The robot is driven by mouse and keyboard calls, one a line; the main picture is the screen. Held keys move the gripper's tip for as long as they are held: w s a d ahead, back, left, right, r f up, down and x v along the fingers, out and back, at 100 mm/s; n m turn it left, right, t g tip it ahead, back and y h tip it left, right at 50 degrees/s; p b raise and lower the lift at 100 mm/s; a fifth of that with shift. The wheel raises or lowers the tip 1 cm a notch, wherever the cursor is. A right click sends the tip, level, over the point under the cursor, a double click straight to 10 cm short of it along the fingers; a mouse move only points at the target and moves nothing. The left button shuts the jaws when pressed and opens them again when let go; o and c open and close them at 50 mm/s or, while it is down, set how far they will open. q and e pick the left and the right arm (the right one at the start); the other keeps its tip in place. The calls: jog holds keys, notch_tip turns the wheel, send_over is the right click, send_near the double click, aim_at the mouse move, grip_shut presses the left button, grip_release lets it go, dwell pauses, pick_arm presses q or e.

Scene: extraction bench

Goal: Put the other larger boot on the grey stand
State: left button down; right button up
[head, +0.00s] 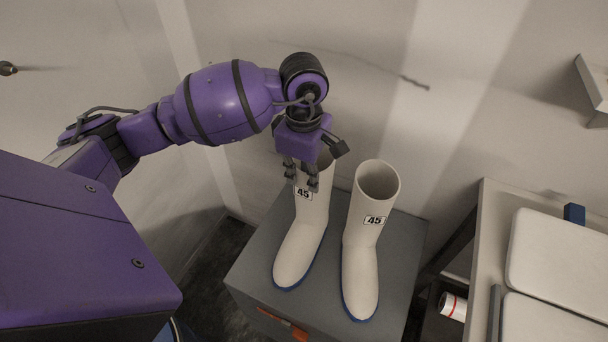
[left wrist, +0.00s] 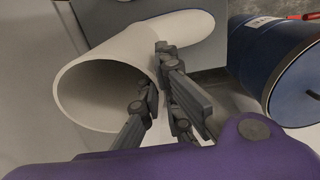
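Two tall off-white boots with blue soles and "45" labels stand side by side on the grey stand (head: 400,235). The left boot (head: 300,248) is partly covered at its top by my left gripper (head: 301,182); the right boot (head: 362,255) is clear, with its opening facing up. In the left wrist view, the boot's open top (left wrist: 105,85) is close to the fingers (left wrist: 160,100). One finger overlaps the opening and the other is by the outside of the rim. The gap between them is small; whether they press on the wall cannot be told. My right gripper is out of view.
A bench (head: 486,215) with pale padded panels (head: 560,255) and a blue block (head: 574,214) is at the right. A white, red-striped cylinder (head: 453,306) lies below it. A blue drum (left wrist: 275,65) is at the right in the left wrist view. Walls close off the back.

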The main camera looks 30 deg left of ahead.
pick_arm(q)
jog(key=c, duration=2.4)
grip_release()
jog(key=shift+f, duration=0.2)
jog(key=shift+c, duration=0.2)
jog(key=o, duration=0.5)
jog(key=shift+c, duration=0.2)
